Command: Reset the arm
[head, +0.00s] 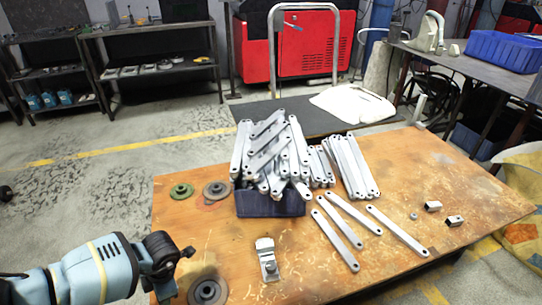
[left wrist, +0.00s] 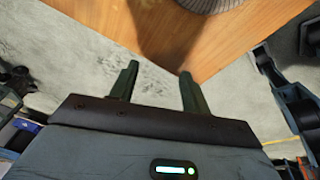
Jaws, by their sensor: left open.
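My left arm (head: 100,268) comes in at the lower left of the head view, beside the left edge of the wooden worktable (head: 318,279). In the left wrist view my left gripper (left wrist: 158,74) is open, its two dark fingers apart with nothing between them. The table's edge and corner (left wrist: 200,45) lie beyond the fingertips, with grey floor on both sides. I cannot make out the fingers in the head view. My right gripper is in neither view.
A dark blue bin (head: 268,204) heaped with galvanized brackets stands on the table. More brackets (head: 350,167) lie behind and right of it, with several loose ones (head: 397,231). A small metal clamp piece (head: 267,259) and round discs (head: 208,291) lie near my arm.

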